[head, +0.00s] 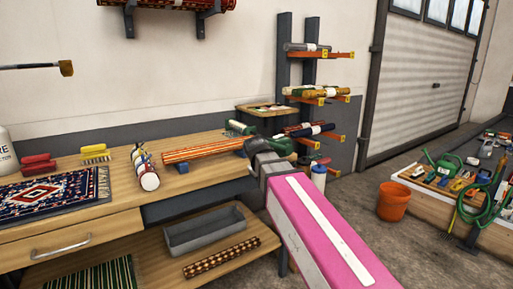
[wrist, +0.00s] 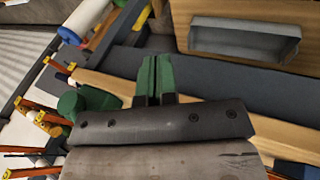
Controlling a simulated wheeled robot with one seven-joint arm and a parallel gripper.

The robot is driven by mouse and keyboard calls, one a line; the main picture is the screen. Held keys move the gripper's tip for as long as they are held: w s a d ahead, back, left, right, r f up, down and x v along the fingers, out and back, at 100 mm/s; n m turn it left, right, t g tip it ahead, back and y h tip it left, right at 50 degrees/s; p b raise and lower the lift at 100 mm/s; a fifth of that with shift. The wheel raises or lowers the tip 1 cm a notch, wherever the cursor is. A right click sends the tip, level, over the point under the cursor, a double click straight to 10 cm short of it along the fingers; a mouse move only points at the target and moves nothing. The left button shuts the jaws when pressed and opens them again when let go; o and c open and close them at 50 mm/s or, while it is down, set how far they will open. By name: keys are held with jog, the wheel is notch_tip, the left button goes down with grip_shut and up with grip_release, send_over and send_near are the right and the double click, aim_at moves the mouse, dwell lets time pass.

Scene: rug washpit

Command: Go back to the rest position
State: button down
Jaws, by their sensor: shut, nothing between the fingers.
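My gripper (head: 284,146) is at the end of my pink arm, by the right end of the wooden workbench (head: 120,212) in the head view. In the wrist view its green fingers (wrist: 154,78) lie together, shut with nothing between them. From the head view the fingertips are partly hidden behind the wrist. No rest position is marked in either view.
The bench carries a patterned rug (head: 55,194), brushes (head: 95,153) and rolled rugs (head: 205,149). A grey tray (head: 204,232) sits on the lower shelf. A rack (head: 283,65) with orange arms stands behind my gripper. An orange bucket (head: 394,201) stands right on open floor.

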jog(key=s+d+f+m+g+y, duration=0.1)
jog(key=s+d+f, duration=0.3)
jog(key=f, duration=0.5)
jog(key=s+d+f+m+g, duration=0.2)
jog(key=s+d+f+m, duration=0.1)
jog(key=d+f, duration=0.4)
jog(key=s+d+f+m+g+y, duration=0.1)
jog(key=s+d+f, duration=0.4)
jog(key=f, duration=0.6)
jog(key=shift+s+d+f+m+g+y, duration=0.25)
jog(key=shift+s+f+m+g+y, duration=0.1)
jog(key=shift+m, duration=0.45)
jog(key=shift+r, duration=0.1)
